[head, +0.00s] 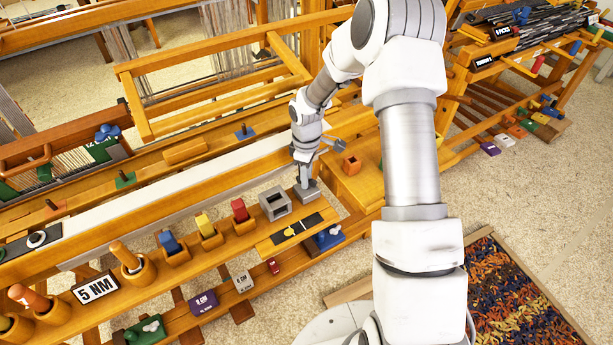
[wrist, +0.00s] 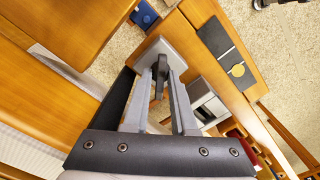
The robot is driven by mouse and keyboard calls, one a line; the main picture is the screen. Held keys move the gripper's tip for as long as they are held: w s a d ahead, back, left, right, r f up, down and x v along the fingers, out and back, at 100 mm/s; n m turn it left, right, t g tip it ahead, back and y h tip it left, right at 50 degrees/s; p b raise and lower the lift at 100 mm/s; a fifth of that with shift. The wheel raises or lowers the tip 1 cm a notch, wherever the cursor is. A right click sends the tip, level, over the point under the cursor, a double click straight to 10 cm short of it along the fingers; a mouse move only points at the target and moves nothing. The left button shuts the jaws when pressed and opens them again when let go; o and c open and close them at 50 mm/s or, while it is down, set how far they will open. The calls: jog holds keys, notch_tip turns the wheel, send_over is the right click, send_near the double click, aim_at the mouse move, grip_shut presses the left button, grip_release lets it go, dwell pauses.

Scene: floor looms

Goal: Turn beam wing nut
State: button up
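A dark grey upright piece that looks like the wing nut (wrist: 160,82) stands by a light grey block (wrist: 157,50) in the wrist view. My gripper (wrist: 161,76) has its two fingers on either side of this piece, with a narrow gap seeming to show between them and it. The fingers are apart; contact is hard to make out. In the head view, my gripper (head: 304,181) points down at the grey block (head: 309,193) on the wooden beam. The wing nut itself is hidden there by my gripper.
A hollow grey box (head: 275,204) stands left of the block, then red (head: 240,211), yellow (head: 206,225) and blue (head: 170,242) pieces in holders. A black plate with a yellow disc (wrist: 237,70) lies close by. An orange hollow cube (head: 352,165) is to the right.

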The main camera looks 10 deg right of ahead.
jog(key=shift+o, duration=1)
notch_tip(320, 180, up, 17)
jog(key=p, duration=0.2)
jog(key=shift+r, duration=0.2)
jog(key=s+r+m+t+h+p, duration=0.15)
jog(key=s+r+m, duration=0.35)
jog(key=s+r, duration=0.75)
jog(key=s+r+m+t+y, duration=0.1)
jog(key=s+r+m+t, duration=0.3)
jog(key=s, duration=1)
notch_tip(320, 180, up, 3)
jog(key=m, duration=0.2)
jog(key=shift+s+m+p, duration=0.3)
jog(key=shift+s+p, duration=0.05)
